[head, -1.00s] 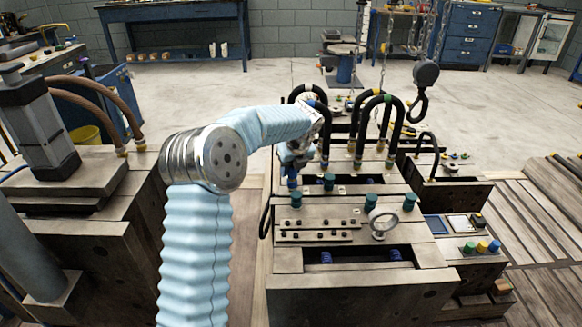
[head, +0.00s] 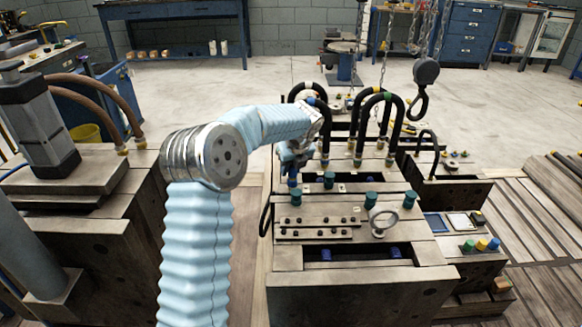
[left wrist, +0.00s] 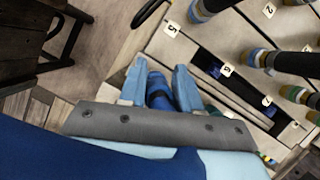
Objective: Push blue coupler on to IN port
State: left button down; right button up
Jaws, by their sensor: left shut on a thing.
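My left gripper (head: 291,168) is over the left side of the mould block (head: 350,290), shut on the blue coupler (head: 293,182). In the left wrist view the coupler (left wrist: 159,97) shows as a dark blue piece between the two pale blue fingers (left wrist: 160,82). In the head view its lower end is at the block's top, near the left edge. I cannot tell whether it is seated on a port. No IN marking is readable; the wrist view shows small numbered tags, one reading 5 (left wrist: 172,28). My right gripper is not in view.
Black looped hoses (head: 375,105) stand on the block close to the right of my gripper. Teal cylinders (head: 371,200) and an eye ring (head: 384,222) are on its top. A chain hook (head: 418,100) hangs behind. A machine with brown hoses (head: 110,85) stands at left.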

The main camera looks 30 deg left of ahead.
pick_arm(q)
jog(key=shift+p, duration=0.3)
dwell(0.4)
jog(key=c, duration=0.7)
grip_release()
jog(key=shift+f, duration=0.15)
jog(key=v, duration=1.3)
jog(key=shift+d+r, duration=0.15)
jog(key=shift+r, duration=0.25)
